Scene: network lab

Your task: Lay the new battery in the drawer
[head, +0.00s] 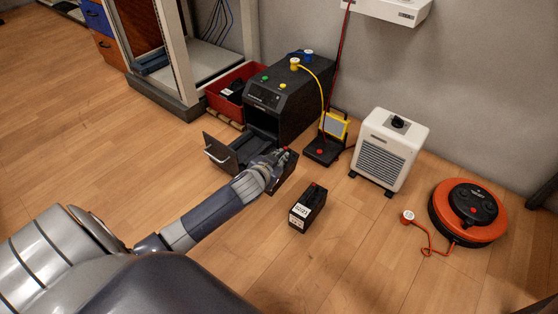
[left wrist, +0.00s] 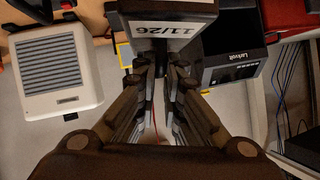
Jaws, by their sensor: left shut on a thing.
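My left gripper (head: 276,158) is shut on a black battery (head: 288,175) with red on its top. In the left wrist view the held battery (left wrist: 172,9) shows a white label reading 11/26 beyond the fingers (left wrist: 160,75). The black power unit (head: 291,100) stands by the wall with its drawer (head: 219,149) pulled out toward the lower left. The held battery is at the drawer's right side in the head view; my gripper and arm hide part of both, and I cannot tell whether they touch. Another labelled black battery (head: 308,209) stands on the floor. My right gripper is out of view.
A red bin (head: 226,103) and a rack (head: 181,98) stand left of the unit. A yellow work light (head: 334,126), a white heater (head: 390,148) and an orange cable reel (head: 438,218) stand to the right. The near floor is open.

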